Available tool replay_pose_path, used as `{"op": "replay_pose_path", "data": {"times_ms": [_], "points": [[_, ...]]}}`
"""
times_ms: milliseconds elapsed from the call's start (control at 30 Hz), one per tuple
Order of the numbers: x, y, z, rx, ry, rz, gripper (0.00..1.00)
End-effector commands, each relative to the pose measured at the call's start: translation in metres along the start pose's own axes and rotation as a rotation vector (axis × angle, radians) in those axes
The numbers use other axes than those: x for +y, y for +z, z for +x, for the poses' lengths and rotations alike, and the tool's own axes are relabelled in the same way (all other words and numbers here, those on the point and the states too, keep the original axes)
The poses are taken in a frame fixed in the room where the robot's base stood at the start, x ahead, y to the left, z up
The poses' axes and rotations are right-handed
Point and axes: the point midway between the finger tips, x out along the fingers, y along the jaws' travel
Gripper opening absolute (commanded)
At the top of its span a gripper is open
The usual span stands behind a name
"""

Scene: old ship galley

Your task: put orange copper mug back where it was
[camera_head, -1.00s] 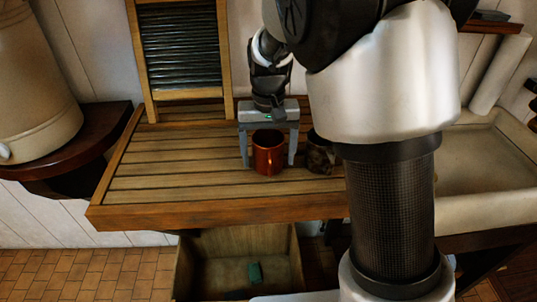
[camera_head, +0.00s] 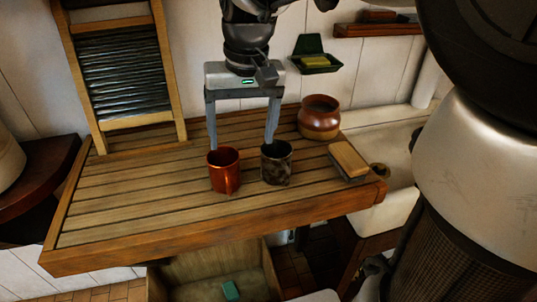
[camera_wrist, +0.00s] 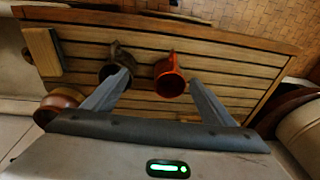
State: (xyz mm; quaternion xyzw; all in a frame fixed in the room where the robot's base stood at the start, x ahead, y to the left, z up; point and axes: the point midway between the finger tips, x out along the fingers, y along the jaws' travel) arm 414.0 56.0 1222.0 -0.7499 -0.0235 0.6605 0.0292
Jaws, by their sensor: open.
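The orange copper mug (camera_head: 224,171) stands upright on the slatted wooden drainboard (camera_head: 120,210). It also shows in the wrist view (camera_wrist: 169,78), with its handle pointing away from my gripper. My gripper (camera_head: 243,143) is open and empty above and behind the mug. Its left finger in the head view is near the mug's back rim, and its right finger comes down by a dark mottled mug (camera_head: 276,163). That dark mug stands just right of the copper one and also shows in the wrist view (camera_wrist: 116,66). Neither mug is held.
A brown round pot (camera_head: 319,118) and a wooden-backed brush or block (camera_head: 348,160) stand to the right. A washboard (camera_head: 122,72) leans at the back left. A green soap dish (camera_head: 315,62) is on the wall. The drainboard's left half is clear.

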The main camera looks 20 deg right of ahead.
Motion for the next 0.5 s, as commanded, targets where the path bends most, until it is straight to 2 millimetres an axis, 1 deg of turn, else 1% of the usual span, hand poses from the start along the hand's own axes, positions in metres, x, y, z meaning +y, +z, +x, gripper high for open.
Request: {"op": "replay_pose_path", "data": {"times_ms": [33, 100, 200, 333, 400, 500], "points": [[0.012, 0.023, -0.014, 0.055, -0.015, 0.004, 0.78], [0.023, 0.05, -0.023, 0.123, -0.019, -0.003, 0.78], [0.036, 0.086, -0.027, 0.212, -0.004, -0.011, 0.78], [0.049, 0.119, -0.023, 0.302, 0.032, -0.019, 0.78], [0.053, 0.131, -0.02, 0.334, 0.05, -0.022, 0.78], [0.057, 0.139, -0.016, 0.359, 0.067, -0.025, 0.78]]}}
